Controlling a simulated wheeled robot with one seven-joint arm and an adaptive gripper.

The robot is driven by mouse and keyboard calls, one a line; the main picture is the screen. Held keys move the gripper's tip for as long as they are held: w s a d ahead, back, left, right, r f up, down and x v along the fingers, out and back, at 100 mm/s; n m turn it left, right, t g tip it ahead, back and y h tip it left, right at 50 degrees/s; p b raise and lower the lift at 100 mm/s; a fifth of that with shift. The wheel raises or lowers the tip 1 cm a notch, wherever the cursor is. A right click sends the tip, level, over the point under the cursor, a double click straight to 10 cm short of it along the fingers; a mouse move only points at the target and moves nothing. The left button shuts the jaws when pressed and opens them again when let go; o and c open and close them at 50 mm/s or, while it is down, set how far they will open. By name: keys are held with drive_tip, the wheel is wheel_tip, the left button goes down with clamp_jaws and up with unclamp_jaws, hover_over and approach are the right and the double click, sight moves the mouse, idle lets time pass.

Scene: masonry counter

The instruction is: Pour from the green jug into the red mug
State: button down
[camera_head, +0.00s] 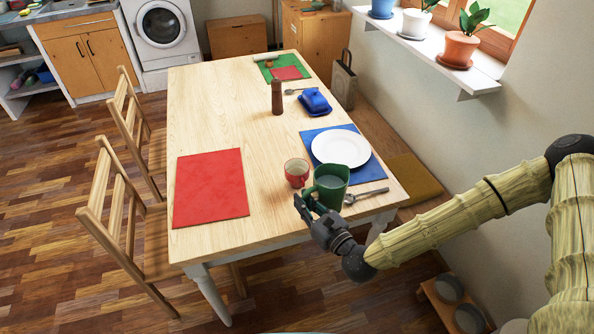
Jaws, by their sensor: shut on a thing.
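The green jug (333,185) is at the near right part of the wooden table, upright as far as I can tell. Its handle is on its left side, where my gripper (308,204) is shut on it. The fingers hide part of the handle. Whether the jug's base touches the table is hard to tell. The red mug (297,173) stands upright just to the left of the jug and a little farther back, very close to it. Its rim is open and its inside looks pale.
A white plate (341,148) lies on a blue placemat (375,171) behind the jug, with a spoon (368,194) to the right. A red placemat (210,188) lies left. A brown pepper mill (277,97) and blue butter dish (315,101) stand farther back. The table's middle (225,115) is clear.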

drive_tip(key=shift+s+a+f+n+g+y+b, duration=0.35)
drive_tip(key=shift+a+f+n+g+y+b, duration=0.6)
drive_tip(key=shift+a+g, duration=0.65)
drive_tip(key=shift+s+a+f+n+g+y+b, duration=0.4)
drive_tip(key=shift+a+n+g+y+b, duration=0.35)
drive_tip(key=shift+a+n+g+y, duration=0.8)
drive_tip(key=shift+s+a+f+n+g+y+b, duration=0.3)
drive_tip(key=shift+a+f+n+g+y+b, duration=0.55)
drive_tip(key=shift+a, duration=1.2)
drive_tip(key=shift+r, duration=0.25)
drive_tip(key=shift+w+d+r+m+p, duration=0.25)
drive_tip(key=shift+w+r+m, duration=0.25)
drive_tip(key=shift+r+m, duration=0.35)
drive_tip(key=shift+w+d+r+m+p, duration=0.2)
drive_tip(key=shift+w+r+m, duration=0.25)
drive_tip(key=shift+r+m, duration=0.4)
drive_tip(key=shift+w+d+r+m+p, duration=0.2)
drive_tip(key=shift+w+r+m, duration=0.3)
drive_tip(key=shift+r+m, duration=0.35)
drive_tip(key=shift+w+m, duration=0.15)
drive_tip(key=shift+m, duration=0.15)
